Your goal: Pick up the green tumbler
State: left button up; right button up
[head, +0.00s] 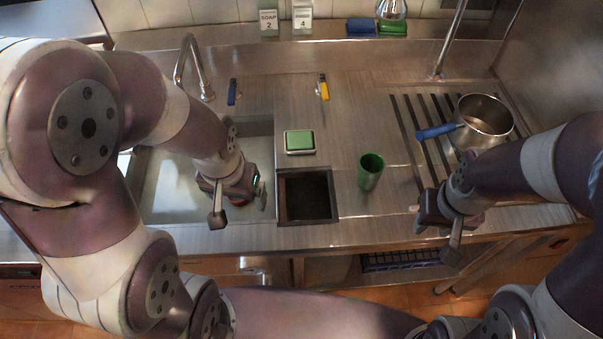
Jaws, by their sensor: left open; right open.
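The green tumbler (371,172) stands upright on the steel counter, right of the small square basin and left of the ribbed drainboard. My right gripper (432,221) is to the right of the tumbler and nearer the counter's front edge, apart from it. It is open and empty. My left gripper (240,199) is over the right part of the large sink, left of the small basin. It is open, its fingers partly hidden by its own body.
A pot with a blue handle (482,121) sits on the drainboard (412,117). A green sponge in a dish (299,141) lies behind the small basin (306,196). The large sink (175,190) is at left. Counter behind the tumbler is clear.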

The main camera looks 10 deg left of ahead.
aim_at(371, 165)
jog(key=l, duration=0.6)
jog(key=i+l, duration=0.6)
jog(key=l, duration=0.05)
